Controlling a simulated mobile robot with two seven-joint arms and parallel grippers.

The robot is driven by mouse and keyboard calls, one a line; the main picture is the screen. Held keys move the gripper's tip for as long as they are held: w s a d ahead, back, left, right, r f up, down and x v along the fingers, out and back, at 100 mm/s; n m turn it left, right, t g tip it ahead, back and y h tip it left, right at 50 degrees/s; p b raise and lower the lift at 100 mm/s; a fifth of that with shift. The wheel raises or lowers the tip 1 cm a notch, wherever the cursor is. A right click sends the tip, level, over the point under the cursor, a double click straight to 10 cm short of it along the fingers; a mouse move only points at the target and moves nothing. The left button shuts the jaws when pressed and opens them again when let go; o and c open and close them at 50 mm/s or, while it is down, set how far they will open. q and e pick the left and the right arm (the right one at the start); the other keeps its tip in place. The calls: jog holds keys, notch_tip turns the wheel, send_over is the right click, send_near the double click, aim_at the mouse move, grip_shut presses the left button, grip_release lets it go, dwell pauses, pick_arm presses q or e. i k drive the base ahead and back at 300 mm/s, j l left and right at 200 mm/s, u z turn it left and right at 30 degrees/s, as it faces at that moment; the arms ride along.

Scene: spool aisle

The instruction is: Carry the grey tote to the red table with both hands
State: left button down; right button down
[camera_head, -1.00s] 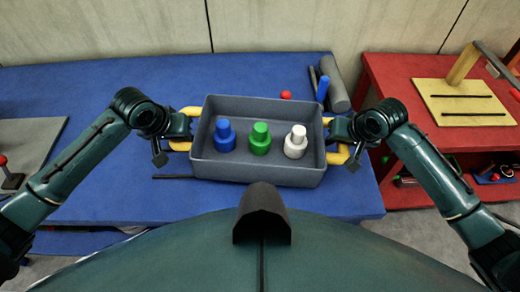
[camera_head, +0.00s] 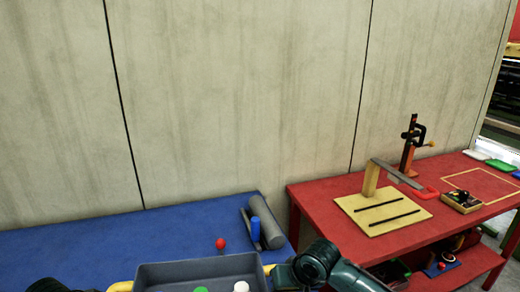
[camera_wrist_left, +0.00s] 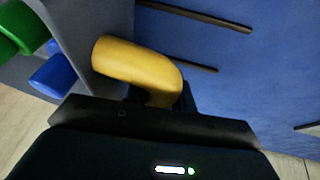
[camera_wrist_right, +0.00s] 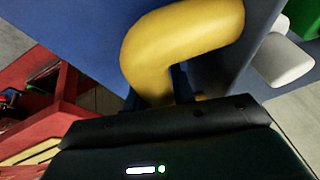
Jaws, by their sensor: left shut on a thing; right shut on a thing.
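The grey tote (camera_head: 160,273) shows at the bottom edge of the head view, at the blue table; its lower part is cut off. The tops of a green bottle (camera_head: 201,289) and a white bottle (camera_head: 241,287) show in it. A blue bottle (camera_wrist_left: 54,76) shows in the left wrist view. My left gripper (camera_wrist_left: 160,100) is shut on one yellow tote handle (camera_wrist_left: 130,62). My right gripper (camera_wrist_right: 178,95) is shut on the other yellow handle (camera_wrist_right: 185,35). The red table (camera_head: 322,215) stands to the right. I cannot tell whether the tote is lifted.
On the blue table (camera_head: 120,238) are a red ball (camera_head: 220,244), a blue cylinder (camera_head: 254,229) and a grey roll (camera_head: 268,230).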

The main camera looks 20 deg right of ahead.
aim_at(483, 184)
jog(key=k+l, duration=0.5)
jog(key=l, duration=0.2)
jog(key=l+u, duration=0.1)
jog(key=l, duration=2.7)
